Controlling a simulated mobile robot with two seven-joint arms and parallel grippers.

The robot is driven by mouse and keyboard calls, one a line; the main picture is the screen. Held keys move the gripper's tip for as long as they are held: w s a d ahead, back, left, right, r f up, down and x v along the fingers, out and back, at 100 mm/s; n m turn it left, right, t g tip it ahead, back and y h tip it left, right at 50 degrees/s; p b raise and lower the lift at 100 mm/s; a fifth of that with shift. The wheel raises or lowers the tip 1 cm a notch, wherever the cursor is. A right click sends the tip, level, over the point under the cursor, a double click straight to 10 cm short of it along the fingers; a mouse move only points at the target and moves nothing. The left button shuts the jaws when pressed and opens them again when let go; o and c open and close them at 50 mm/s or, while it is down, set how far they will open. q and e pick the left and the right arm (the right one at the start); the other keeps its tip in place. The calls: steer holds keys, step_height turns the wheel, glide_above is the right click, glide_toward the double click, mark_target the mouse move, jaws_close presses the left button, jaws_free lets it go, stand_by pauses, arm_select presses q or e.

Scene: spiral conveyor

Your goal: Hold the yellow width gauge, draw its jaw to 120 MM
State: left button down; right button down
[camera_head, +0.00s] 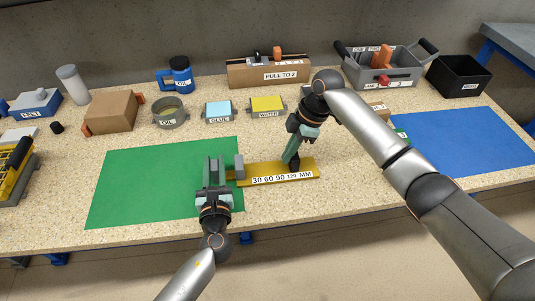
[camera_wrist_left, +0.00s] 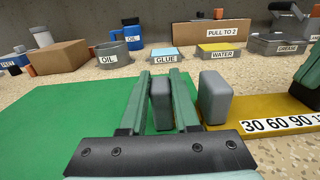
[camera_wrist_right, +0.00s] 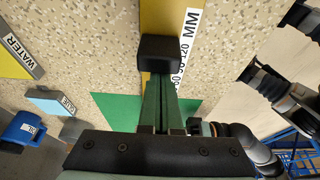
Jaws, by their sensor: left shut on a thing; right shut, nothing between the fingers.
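The yellow width gauge (camera_head: 306,170) lies on the table, printed 30 60 90 120 MM along its front edge. A grey block (camera_wrist_left: 214,97) stands at its left end. My left gripper (camera_head: 213,162) is shut on another grey block (camera_wrist_left: 161,102) just left of that one, over the green mat. A black block (camera_wrist_right: 160,48) stands on the yellow bar near the 120 mark. My right gripper (camera_wrist_right: 158,72) is shut and empty, its fingertips close against the black block. I cannot tell whether they touch it.
The green mat (camera_head: 130,190) lies under the left arm and a blue mat (camera_head: 460,145) at the right. Oil, glue (camera_head: 218,111) and water (camera_head: 268,106) containers stand behind the gauge. The table front right of the gauge is clear.

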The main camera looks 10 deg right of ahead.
arm_select(q)
steer(key=shift+s+f, duration=0.1)
steer(key=shift+f, duration=0.3)
arm_select(e)
steer(key=shift+d+f, duration=0.1)
steer(key=shift+d, duration=0.3)
arm_select(q)
steer(key=shift+a, duration=0.1)
arm_select(e)
steer(key=shift+d, duration=0.1)
steer(key=shift+r, duration=0.25)
steer(key=v, duration=0.9)
steer(key=shift+r, duration=0.35)
steer(key=shift+s, duration=0.1)
arm_select(q)
steer(key=c, duration=1)
jaws_free()
steer(key=o, duration=0.4)
steer(key=shift+r, duration=0.25)
steer(key=shift+o, duration=0.2)
